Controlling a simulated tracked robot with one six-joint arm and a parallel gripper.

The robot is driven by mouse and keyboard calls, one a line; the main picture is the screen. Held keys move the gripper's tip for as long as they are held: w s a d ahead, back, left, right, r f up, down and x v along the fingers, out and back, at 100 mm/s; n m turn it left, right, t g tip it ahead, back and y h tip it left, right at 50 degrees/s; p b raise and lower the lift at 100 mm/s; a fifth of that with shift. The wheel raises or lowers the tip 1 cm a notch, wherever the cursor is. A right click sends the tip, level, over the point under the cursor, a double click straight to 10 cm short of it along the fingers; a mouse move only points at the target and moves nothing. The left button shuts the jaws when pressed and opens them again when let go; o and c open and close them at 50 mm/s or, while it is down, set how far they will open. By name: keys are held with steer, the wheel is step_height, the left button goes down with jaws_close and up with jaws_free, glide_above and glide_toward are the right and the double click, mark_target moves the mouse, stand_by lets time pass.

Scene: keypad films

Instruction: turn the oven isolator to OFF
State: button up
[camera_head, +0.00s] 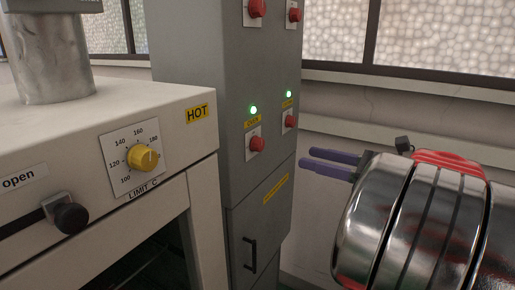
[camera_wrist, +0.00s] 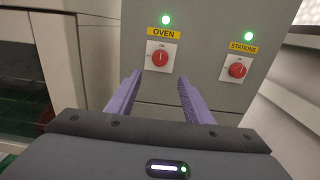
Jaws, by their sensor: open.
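The oven isolator is a red rotary knob (camera_wrist: 160,58) on a white plate, under a yellow OVEN label (camera_wrist: 164,34) and a lit green lamp (camera_wrist: 166,20). Its pointer line looks upright, toward small lettering at the plate's top. In the head view my gripper (camera_head: 308,158) is right of the cabinet, apart from the knob.
A second red knob labelled STATIONS (camera_wrist: 237,70) sits to the right with its own green lamp (camera_wrist: 221,36). More red knobs (camera_head: 257,8) are higher on the cabinet (camera_head: 200,100). The cream oven (camera_head: 60,130) with a yellow dial (camera_head: 144,157) stands left.

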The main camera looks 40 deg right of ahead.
mark_target(262, 146)
steer(key=shift+w, duration=0.1)
stand_by(0.3)
steer(key=x, duration=1.3)
steer(key=shift+w+a+f, duration=0.1)
steer(key=shift+w+a, duration=0.05)
steer(key=shift+w, duration=0.2)
steer(key=c, duration=1)
